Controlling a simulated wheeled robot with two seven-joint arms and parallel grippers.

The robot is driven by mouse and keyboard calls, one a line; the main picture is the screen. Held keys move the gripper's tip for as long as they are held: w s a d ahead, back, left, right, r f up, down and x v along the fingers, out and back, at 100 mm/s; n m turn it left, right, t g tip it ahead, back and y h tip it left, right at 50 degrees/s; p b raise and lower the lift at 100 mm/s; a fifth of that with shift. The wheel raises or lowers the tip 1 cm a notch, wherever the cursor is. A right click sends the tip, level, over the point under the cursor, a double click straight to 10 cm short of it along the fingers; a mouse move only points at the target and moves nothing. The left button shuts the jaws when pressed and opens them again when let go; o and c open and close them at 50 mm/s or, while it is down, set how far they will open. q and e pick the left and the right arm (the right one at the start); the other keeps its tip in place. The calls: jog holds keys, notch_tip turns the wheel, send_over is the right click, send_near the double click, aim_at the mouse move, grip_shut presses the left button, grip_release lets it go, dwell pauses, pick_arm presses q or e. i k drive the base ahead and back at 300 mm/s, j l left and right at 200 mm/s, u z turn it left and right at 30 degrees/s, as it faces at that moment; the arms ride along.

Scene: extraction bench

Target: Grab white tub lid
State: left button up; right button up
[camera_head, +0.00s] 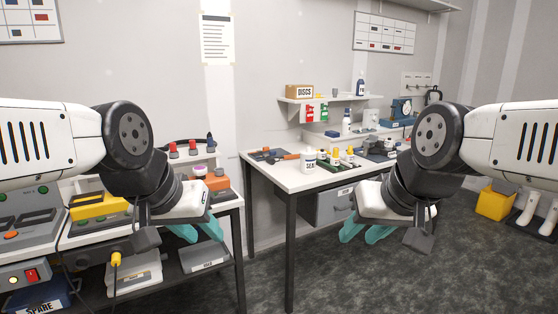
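A small white tub (309,163) with a dark-marked label stands upright on the white-topped table in the middle. Its top (309,153) looks white, but it is too small to tell the lid's edge from the body. My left gripper (198,231) has teal fingers spread apart with nothing between them, in front of the left bench and left of the tub. My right gripper (365,232) also has its teal fingers apart and empty, in front of the table and below right of the tub. Neither gripper touches the tub.
The white-topped table (280,177) also holds small bottles, tools and dark equipment. A wall shelf (330,98) with a "DISCS" box (299,91) is behind. The left bench (226,207) is crowded. A yellow bin (495,203) stands at right. The floor between is clear.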

aim_at(308, 152)
jog(key=k+l, duration=0.1)
jog(key=l, duration=0.65)
jog(key=i+j, duration=0.1)
jog(key=i, duration=0.4)
jog(key=i+j, duration=0.45)
jog(key=i, duration=0.2)
jog(key=i+j, duration=0.45)
jog(key=i, duration=0.2)
jog(key=i+j, duration=0.45)
jog(key=i, duration=0.2)
